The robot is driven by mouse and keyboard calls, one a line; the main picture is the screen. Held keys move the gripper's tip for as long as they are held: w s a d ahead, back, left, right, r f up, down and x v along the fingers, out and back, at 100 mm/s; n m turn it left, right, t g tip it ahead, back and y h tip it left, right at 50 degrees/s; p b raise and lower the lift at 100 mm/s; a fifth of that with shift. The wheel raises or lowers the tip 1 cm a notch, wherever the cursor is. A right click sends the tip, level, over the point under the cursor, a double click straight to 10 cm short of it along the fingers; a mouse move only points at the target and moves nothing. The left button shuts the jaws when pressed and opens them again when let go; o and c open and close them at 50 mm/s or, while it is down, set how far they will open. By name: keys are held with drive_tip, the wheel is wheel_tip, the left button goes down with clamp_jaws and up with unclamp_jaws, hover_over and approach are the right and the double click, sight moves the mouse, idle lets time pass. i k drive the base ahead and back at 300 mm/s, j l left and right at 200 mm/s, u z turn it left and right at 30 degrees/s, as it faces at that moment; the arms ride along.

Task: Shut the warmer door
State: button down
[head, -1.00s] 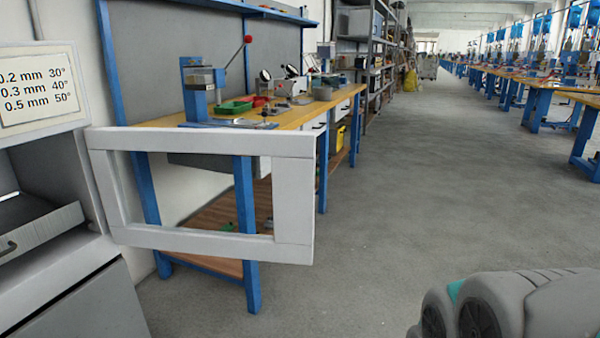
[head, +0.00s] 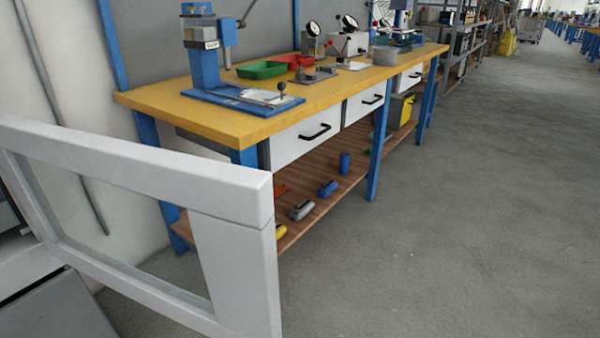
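The warmer door (head: 235,200) is a light grey frame with a see-through middle. In the head view it stands swung open at the left, sticking out from the warmer toward the right. Its free end is near the bottom middle of the picture. Only a low part of the warmer (head: 58,312) shows at the bottom left edge; most of its body and its opening are out of view. My gripper is not in view.
A workbench (head: 210,118) with a wooden top, blue legs and drawers stands behind the door. A blue press (head: 203,60), a green tray (head: 262,70) and gauges are on it. Loose tools lie on its lower shelf (head: 335,180). The grey floor (head: 450,230) to the right is clear.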

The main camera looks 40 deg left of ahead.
sight(231, 208)
drive_tip(key=i+u, duration=0.4)
drive_tip(key=i+l+u, duration=0.15)
drive_tip(key=u, duration=0.2)
drive_tip(key=i+u, duration=0.15)
drive_tip(key=u, duration=0.3)
drive_tip(key=i+u, duration=0.1)
drive_tip(key=u, duration=0.35)
drive_tip(key=i+l+u, duration=0.1)
drive_tip(key=u, duration=0.35)
drive_tip(key=i+l+u, duration=0.1)
drive_tip(key=u, duration=0.35)
drive_tip(key=l+u, duration=0.25)
drive_tip(key=u, duration=0.2)
drive_tip(key=i+l+u, duration=0.15)
drive_tip(key=u, duration=0.25)
drive_tip(key=i+l+u, duration=0.1)
drive_tip(key=u, duration=0.25)
drive_tip(key=i+l+u, duration=0.1)
drive_tip(key=l+u, duration=0.5)
drive_tip(key=u, duration=0.2)
drive_tip(key=i, duration=0.05)
